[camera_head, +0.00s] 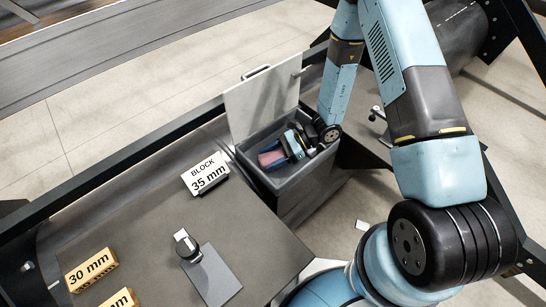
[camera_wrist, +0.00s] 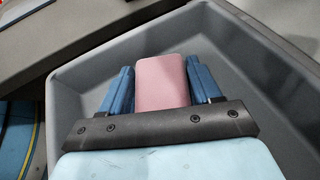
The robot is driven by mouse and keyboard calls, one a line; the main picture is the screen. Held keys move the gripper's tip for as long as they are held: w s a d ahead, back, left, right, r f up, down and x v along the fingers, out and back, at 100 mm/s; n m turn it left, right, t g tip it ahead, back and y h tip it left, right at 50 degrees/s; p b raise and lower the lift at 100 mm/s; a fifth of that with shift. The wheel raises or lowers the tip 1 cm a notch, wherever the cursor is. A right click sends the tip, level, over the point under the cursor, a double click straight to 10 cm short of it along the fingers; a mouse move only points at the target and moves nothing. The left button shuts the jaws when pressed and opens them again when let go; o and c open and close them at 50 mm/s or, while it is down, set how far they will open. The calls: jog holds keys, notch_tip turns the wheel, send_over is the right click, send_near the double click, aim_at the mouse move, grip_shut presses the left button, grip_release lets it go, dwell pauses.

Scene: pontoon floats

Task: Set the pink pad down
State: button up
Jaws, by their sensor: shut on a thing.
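The pink pad (camera_wrist: 161,80) is a flat block with rounded corners. My gripper (camera_wrist: 160,85) is shut on it, with one blue finger on each side. In the head view my gripper (camera_head: 284,153) reaches into an open grey bin (camera_head: 302,177), and the pink pad (camera_head: 270,158) shows at the fingertips. In the wrist view the grey bin (camera_wrist: 70,85) surrounds the pad and fingers. I cannot tell whether the pad touches the bin floor. The pad's near end is hidden behind my gripper's dark bar.
The bin's pale lid (camera_head: 262,103) stands raised at the back. A dark table (camera_head: 150,235) left of the bin carries a white "BLOCK 35 mm" sign (camera_head: 205,174), yellow "30 mm" block (camera_head: 91,270), grey plate (camera_head: 215,275) and small dark device (camera_head: 188,248).

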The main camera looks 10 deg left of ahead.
jog(key=shift+f, duration=0.1)
jog(key=o, duration=1.2)
jog(key=v, duration=1.3)
jog(key=shift+w+d, duration=0.25)
jog(key=shift+d, duration=0.1)
